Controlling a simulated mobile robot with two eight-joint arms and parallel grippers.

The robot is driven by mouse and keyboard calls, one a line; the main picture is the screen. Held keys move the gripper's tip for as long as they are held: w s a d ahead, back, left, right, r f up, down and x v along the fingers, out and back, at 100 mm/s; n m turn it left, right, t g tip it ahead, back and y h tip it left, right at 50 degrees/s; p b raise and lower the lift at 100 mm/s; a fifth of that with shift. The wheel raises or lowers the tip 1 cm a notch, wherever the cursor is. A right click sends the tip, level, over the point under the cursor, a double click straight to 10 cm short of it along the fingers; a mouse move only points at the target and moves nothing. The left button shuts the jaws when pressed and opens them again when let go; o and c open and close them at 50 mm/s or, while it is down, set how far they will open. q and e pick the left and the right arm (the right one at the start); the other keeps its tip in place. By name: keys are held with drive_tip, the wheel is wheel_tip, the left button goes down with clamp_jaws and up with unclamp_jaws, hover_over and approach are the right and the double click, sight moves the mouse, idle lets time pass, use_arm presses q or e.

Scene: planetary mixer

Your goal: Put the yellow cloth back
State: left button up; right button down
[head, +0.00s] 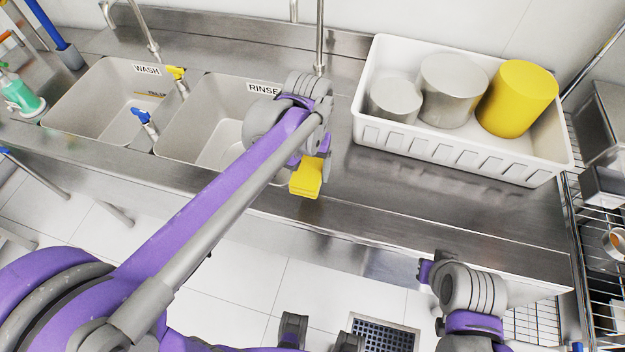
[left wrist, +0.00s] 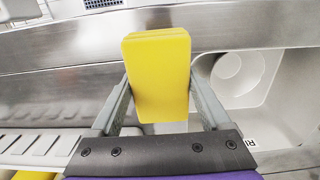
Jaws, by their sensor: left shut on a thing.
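The yellow cloth (head: 306,178) is a small, thick, folded block. My left gripper (head: 311,160) is shut on it. The cloth hangs above the front part of the steel counter, just right of the rinse sink. In the left wrist view the cloth (left wrist: 157,75) sits between the two grey fingers (left wrist: 157,100), its broad face towards the camera. Part of my right arm shows at the lower right of the head view, but its fingers do not show.
The rinse sink (head: 216,143) and wash sink (head: 75,118) lie to the left. A white bin (head: 465,152) with two metal pots (head: 452,92) and a yellow container (head: 518,98) stands at the right. A faucet (head: 320,40) rises behind. Bare counter (head: 400,195) lies before the bin.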

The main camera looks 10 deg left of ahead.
use_arm(q)
drive_tip(key=f, duration=0.4)
drive_tip(key=shift+s+f, duration=0.1)
drive_tip(key=shift+s, duration=0.15)
drive_tip(key=shift+w+f, duration=0.1)
drive_tip(key=shift+f, duration=2.15)
drive_tip(key=shift+b, duration=0.3)
drive_tip(key=shift+f, duration=0.2)
drive_tip(key=o, duration=1.3)
drive_tip(key=shift+r, duration=0.1)
drive_tip(key=shift+r, duration=0.1)
